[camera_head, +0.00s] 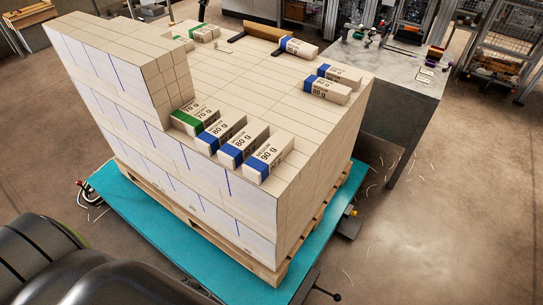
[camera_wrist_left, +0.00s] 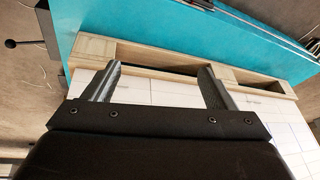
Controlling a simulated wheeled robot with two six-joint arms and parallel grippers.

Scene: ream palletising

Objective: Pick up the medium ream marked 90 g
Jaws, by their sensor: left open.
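The ream marked MEDIUM 90 g (camera_head: 268,158) has a blue end band. It lies on top of the stack, rightmost in a front row of labelled reams. To its left are a blue-banded ream reading 80 g (camera_head: 243,143), another blue-banded ream reading 80 g (camera_head: 220,132), and green-banded reams reading 70 g (camera_head: 198,119). My left gripper (camera_wrist_left: 157,85) is open and empty in the left wrist view, its two fingers apart in front of the pallet and white stack side. The 90 g ream is not in that view. My right gripper is not in view.
The tall stack (camera_head: 245,202) stands on a wooden pallet (camera_head: 172,203) over a teal platform (camera_head: 137,202). A higher block of reams (camera_head: 118,66) rises at the left. More blue-banded reams (camera_head: 327,90) lie near the right edge. A grey table (camera_head: 395,75) stands behind right.

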